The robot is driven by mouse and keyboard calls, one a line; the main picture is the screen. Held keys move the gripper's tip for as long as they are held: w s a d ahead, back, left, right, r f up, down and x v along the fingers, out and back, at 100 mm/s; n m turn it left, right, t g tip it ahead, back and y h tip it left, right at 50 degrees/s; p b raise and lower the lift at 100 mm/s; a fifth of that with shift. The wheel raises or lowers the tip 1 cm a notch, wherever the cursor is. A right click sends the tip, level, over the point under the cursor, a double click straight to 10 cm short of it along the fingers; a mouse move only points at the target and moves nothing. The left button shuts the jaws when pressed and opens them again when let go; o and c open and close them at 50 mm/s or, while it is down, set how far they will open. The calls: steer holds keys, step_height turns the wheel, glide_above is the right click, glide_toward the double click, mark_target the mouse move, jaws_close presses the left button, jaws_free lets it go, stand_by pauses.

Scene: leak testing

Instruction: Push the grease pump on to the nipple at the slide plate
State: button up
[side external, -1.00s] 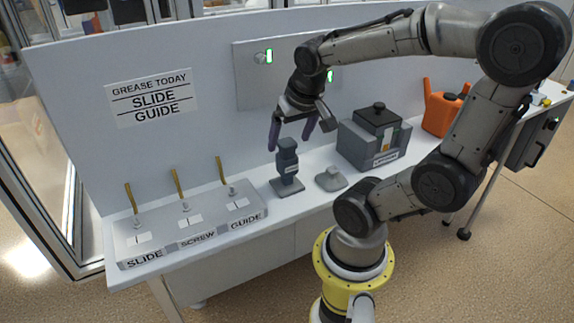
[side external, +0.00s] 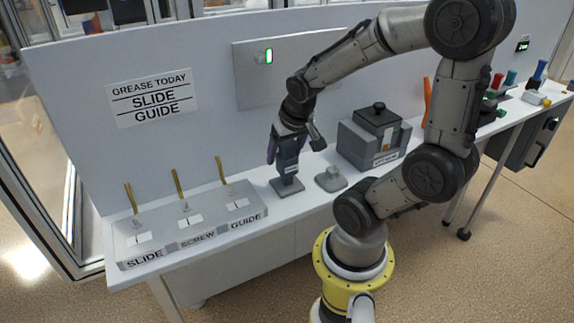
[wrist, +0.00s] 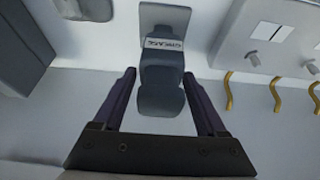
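The grease pump (side external: 288,165) is a dark blue-grey block with a white label, upright on a grey base (side external: 287,187) on the bench. My gripper (side external: 293,148) is lowered over it with the fingers pointing down. In the wrist view the pump (wrist: 162,85) stands between the two open fingers (wrist: 160,73), with a gap on each side. The slide plate (side external: 140,245) is the left section of the grey block, marked SLIDE. Its small nipple (side external: 137,224) stands near a brass tube (side external: 130,198).
The SCREW (side external: 197,240) and GUIDE (side external: 245,220) sections sit right of SLIDE, each with an upright brass tube. A small grey piece (side external: 331,179) and a dark box (side external: 372,145) stand right of the pump. A wall sign (side external: 152,98) reads "Grease today, slide, guide".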

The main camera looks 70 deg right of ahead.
jaws_close()
steer(key=shift+r, duration=0.15)
steer(key=shift+r, duration=0.6)
step_height(320, 180, up, 2)
steer(key=shift+s+a+r, duration=0.1)
steer(key=shift+r, duration=0.15)
steer(key=s+a+r, duration=0.8)
steer(key=s+r, duration=0.1)
steer(key=s, duration=0.2)
steer(key=shift+a, duration=0.1)
